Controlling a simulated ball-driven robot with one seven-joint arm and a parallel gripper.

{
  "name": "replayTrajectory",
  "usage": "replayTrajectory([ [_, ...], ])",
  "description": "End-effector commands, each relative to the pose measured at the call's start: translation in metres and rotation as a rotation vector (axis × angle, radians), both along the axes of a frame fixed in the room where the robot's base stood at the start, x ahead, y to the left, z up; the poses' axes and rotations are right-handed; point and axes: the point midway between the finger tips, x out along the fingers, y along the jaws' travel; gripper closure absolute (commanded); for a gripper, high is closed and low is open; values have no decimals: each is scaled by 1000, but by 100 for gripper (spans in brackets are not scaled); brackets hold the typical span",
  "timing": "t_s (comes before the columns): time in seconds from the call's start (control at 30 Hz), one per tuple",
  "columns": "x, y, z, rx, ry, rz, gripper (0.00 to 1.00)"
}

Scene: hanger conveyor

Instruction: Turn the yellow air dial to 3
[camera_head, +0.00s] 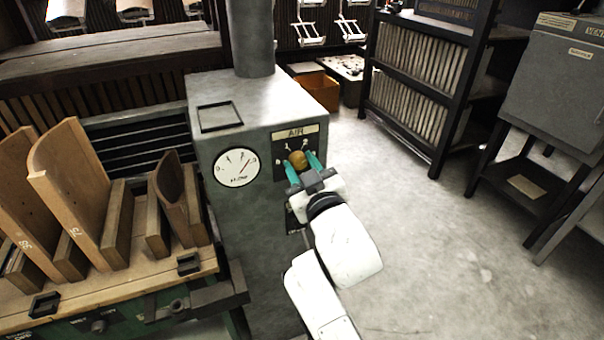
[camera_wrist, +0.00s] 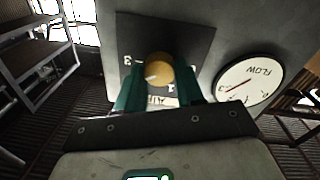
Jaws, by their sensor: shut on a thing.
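The yellow air dial (camera_head: 298,159) is a round knob on a dark plate on the front of the grey machine box, under the AIR label (camera_head: 295,132). My gripper (camera_head: 305,166) has its green fingers on both sides of the dial and is shut on it. The wrist view shows the dial (camera_wrist: 159,69) upside down between the fingers (camera_wrist: 158,80). A white mark on the dial points to the lower left there, between the AIR label and the 3 (camera_wrist: 127,61). A 1 (camera_wrist: 171,88) shows at the right finger; other numbers are hidden or unclear.
The round FLOW gauge (camera_head: 237,167) is left of the dial; its red needle points to the upper right, near its 3. A wooden bench (camera_head: 150,275) with curved boards stands at the left. A shelf rack (camera_head: 430,70) and grey cabinet (camera_head: 560,85) stand right. The floor between is clear.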

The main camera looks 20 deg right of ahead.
Motion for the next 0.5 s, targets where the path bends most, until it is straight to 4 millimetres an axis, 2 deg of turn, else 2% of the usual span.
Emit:
replayTrajectory([
  [0.03,0,0,-5,42,6,-1,93],
  [0.5,0,0,-4,407,9,-2,93],
])
